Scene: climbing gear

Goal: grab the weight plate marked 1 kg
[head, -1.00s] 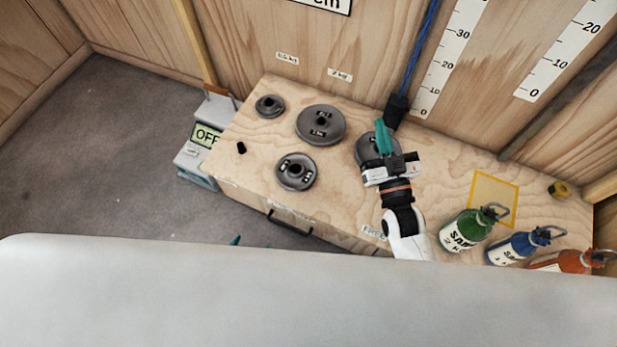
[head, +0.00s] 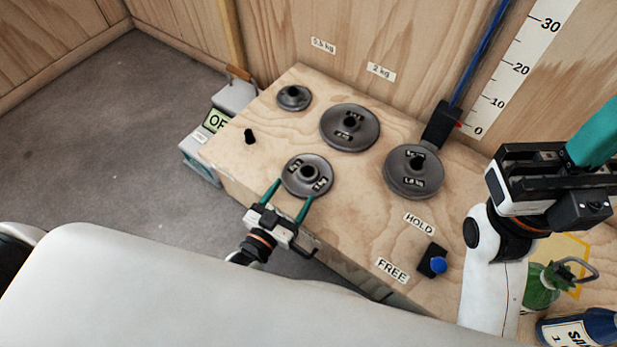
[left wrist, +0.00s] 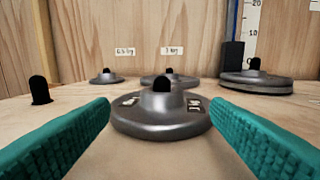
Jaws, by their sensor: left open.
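A medium grey weight plate (head: 323,186) with a raised hub lies flat near the front of the wooden bench. Its small labels are hard to read; in the left wrist view the plate (left wrist: 160,124) has one that looks like 1 kg. My left gripper (head: 294,189) is open, its teal fingers either side of the plate's near edge. In the wrist view the plate lies ahead between the fingertips, with gaps on both sides. My right gripper (head: 580,150) is at the right, partly cut off; its jaw opening does not show.
A small plate (head: 294,97), a large plate (head: 349,128) and another plate (head: 413,172) beside the rope block (head: 441,125) stand behind. A bare black peg (head: 250,136) is at left.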

